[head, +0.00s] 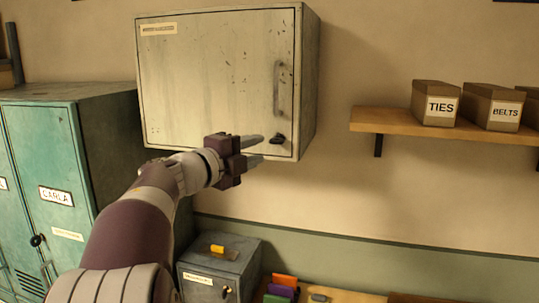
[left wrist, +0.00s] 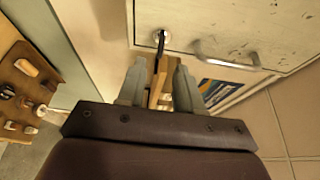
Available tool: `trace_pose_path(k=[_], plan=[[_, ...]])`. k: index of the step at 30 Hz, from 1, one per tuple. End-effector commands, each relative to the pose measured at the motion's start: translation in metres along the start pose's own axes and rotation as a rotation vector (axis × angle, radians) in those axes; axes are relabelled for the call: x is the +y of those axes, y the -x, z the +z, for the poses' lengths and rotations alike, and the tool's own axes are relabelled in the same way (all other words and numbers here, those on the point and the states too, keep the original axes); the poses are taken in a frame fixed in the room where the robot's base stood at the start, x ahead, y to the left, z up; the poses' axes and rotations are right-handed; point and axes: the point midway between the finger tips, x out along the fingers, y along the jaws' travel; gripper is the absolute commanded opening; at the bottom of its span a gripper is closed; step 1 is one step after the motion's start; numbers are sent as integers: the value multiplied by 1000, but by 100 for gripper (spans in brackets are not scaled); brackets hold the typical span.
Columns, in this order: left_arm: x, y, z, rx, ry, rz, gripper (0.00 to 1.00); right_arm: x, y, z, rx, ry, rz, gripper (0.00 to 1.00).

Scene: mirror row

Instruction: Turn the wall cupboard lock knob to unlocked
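The grey wall cupboard (head: 205,80) hangs on the wall with its door shut. Its dark lock knob (head: 278,139) sits at the door's lower right, below the vertical handle (head: 278,88). My left gripper (head: 257,149) is open and empty, with its fingers pointing right toward the knob and just short of it. In the left wrist view the knob (left wrist: 161,42) shows as a dark bar on a round pale plate, ahead of the gap between the two open fingers (left wrist: 159,82). The fingers appear apart from the knob. My right gripper is in neither view.
A wooden shelf (head: 390,123) with boxes labelled TIES (head: 435,104) and BELTS (head: 492,107) is on the wall at right. Teal lockers (head: 50,150) stand at left. A small grey cabinet (head: 225,262) is below.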

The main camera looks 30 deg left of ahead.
Motion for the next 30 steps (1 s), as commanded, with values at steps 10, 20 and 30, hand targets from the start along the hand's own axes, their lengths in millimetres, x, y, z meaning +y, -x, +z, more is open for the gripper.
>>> trace_pose_path(k=[10, 20, 30], plan=[[1, 54, 0, -1, 0, 1, 35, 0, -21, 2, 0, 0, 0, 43], [0, 54, -1, 1, 0, 0, 35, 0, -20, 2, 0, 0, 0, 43], [3, 61, 52, -254, 160, -75, 35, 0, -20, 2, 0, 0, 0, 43]])
